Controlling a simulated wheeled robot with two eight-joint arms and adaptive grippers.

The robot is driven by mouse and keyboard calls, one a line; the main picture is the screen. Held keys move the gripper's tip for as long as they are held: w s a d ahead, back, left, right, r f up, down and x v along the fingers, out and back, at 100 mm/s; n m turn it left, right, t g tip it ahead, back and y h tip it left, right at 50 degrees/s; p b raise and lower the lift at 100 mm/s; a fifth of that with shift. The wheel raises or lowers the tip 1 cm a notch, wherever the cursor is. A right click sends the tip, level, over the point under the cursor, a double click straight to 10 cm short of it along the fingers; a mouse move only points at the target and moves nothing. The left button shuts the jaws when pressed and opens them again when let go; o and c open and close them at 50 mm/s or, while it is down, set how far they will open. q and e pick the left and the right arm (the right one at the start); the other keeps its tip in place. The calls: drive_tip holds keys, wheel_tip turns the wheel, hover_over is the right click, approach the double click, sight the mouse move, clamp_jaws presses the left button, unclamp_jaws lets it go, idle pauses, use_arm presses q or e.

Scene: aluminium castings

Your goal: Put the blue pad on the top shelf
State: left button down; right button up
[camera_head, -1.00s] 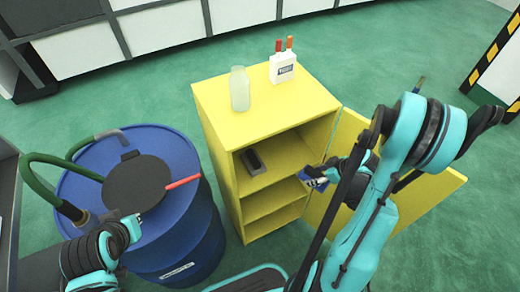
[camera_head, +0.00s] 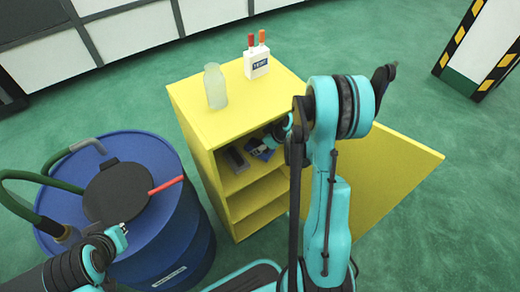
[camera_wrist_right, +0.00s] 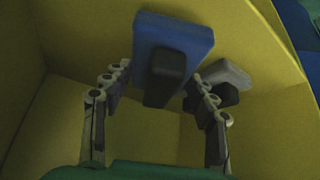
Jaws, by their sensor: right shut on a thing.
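The blue pad (camera_head: 259,147) is inside the upper compartment of the yellow cabinet, above or at the top shelf (camera_head: 250,177). The right wrist view shows the pad (camera_wrist_right: 175,35) with its black grip block between the fingers. My right gripper (camera_wrist_right: 164,84) is shut on the pad; in the head view its arm hides part of it. I cannot tell whether the pad touches the shelf. My left gripper (camera_head: 118,236) is over the blue drum's edge, away from the cabinet; its jaws are too small to read.
A dark grey block (camera_head: 237,158) lies on the top shelf left of the pad; it also shows in the wrist view (camera_wrist_right: 226,76). A bottle (camera_head: 215,87) and a white box (camera_head: 257,64) stand on the cabinet top. The yellow door (camera_head: 400,165) hangs open at right. A blue drum (camera_head: 180,225) stands left.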

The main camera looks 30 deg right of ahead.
drive_tip(key=shift+f+b, duration=0.4)
drive_tip(key=shift+f, duration=0.45)
drive_tip(key=o, duration=1.1)
drive_tip(key=shift+f, duration=0.1)
